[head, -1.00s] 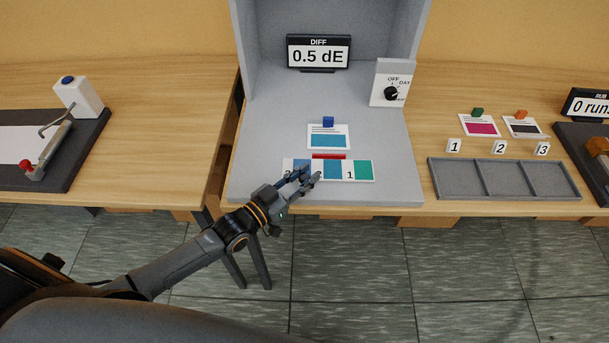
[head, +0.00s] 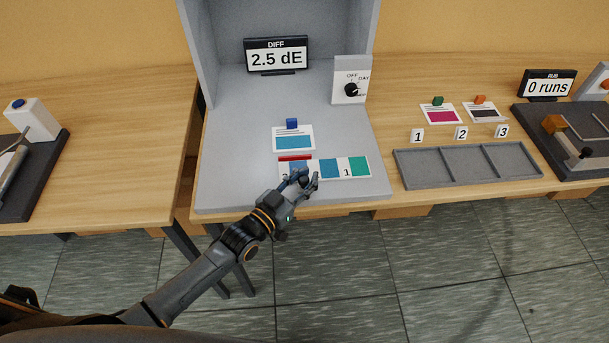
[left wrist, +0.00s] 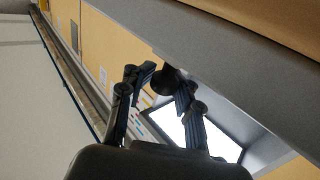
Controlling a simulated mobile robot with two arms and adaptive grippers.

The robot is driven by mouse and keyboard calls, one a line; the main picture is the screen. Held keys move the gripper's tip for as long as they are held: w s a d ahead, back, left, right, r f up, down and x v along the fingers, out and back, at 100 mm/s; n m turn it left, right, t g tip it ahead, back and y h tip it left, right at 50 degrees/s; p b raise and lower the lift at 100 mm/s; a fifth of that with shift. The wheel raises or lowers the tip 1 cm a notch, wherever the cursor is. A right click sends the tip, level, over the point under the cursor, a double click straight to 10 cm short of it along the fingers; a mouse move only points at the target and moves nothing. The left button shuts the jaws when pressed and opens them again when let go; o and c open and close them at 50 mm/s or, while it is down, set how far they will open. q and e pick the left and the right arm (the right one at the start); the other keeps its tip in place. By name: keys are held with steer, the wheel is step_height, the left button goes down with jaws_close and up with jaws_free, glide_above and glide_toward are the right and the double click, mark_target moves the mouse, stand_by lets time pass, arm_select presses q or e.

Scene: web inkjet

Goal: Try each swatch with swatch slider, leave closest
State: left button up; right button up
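The swatch slider (head: 325,167) is a white strip with blue and green patches and a "1" in the head view. It lies on the grey booth floor, shifted right of the blue sample card (head: 293,139). A red bar (head: 295,158) lies below the card, over a blue patch at the strip's left part. My left gripper (head: 303,178) is at the strip's front edge, hiding part of it. In the left wrist view its fingers (left wrist: 160,82) close around a dark round knob (left wrist: 168,76). The DIFF display (head: 277,58) reads 2.5 dE. My right gripper is not in view.
A dial (head: 351,88) stands at the booth's right side. A grey three-part tray (head: 467,165) with numbers 1 to 3 lies on the right table, below magenta (head: 440,115) and dark (head: 485,113) cards. A RUB display (head: 547,85) reads 0 runs.

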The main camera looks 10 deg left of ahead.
arm_select(q)
steer(key=shift+o, duration=1.2)
steer(key=shift+s, duration=0.15)
steer(key=shift+d+r, duration=0.1)
steer(key=shift+d, duration=0.05)
steer(key=shift+a, duration=0.2)
steer(key=shift+s+a, duration=0.2)
steer(key=shift+s, duration=0.15)
steer(key=v, duration=1.1)
steer(key=shift+s+d, duration=0.1)
steer(key=shift+d, duration=0.15)
